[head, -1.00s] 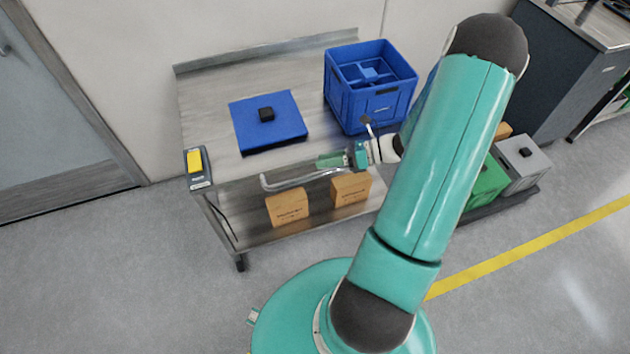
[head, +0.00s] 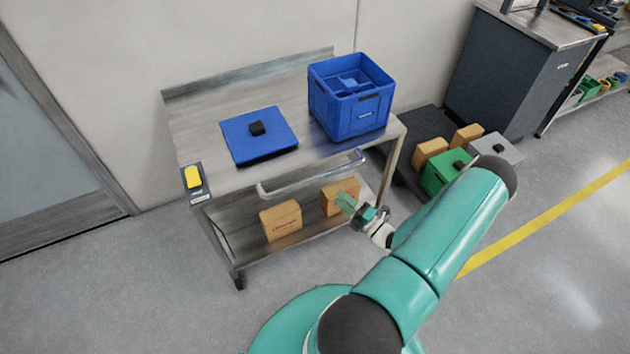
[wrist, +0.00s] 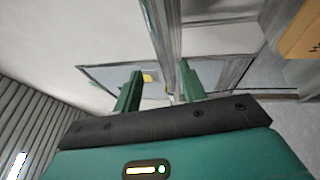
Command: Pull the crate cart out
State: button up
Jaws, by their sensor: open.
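The crate cart (head: 225,182) is a grey metal two-level cart against the wall, with a back ledge. Its pale bar handle (head: 312,178) runs along the front edge of the top. A blue divided crate (head: 348,118) stands on the top at the right, and a flat blue lid (head: 240,140) with a black knob lies at the left. My gripper (head: 345,198) is open and empty, below and in front of the handle's right part, apart from it. The wrist view shows both green fingers spread (wrist: 158,84) with nothing between them.
Two cardboard boxes (head: 281,220) (head: 338,197) sit on the lower shelf. A yellow-topped device (head: 193,178) is at the cart's left corner. Right of the cart, a dark low platform (head: 408,178) bears boxes and a green bin (head: 440,174). Front-left floor (head: 150,290) is clear.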

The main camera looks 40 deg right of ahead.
aim_at(317, 178)
jog(key=w, duration=0.3)
jog(key=w+r, duration=0.1)
jog(key=w, duration=0.3)
jog(key=w+a+r, duration=0.1)
jog(key=w, duration=0.3)
jog(key=shift+w+a, duration=0.1)
jog(key=shift+w, duration=0.05)
grip_shut()
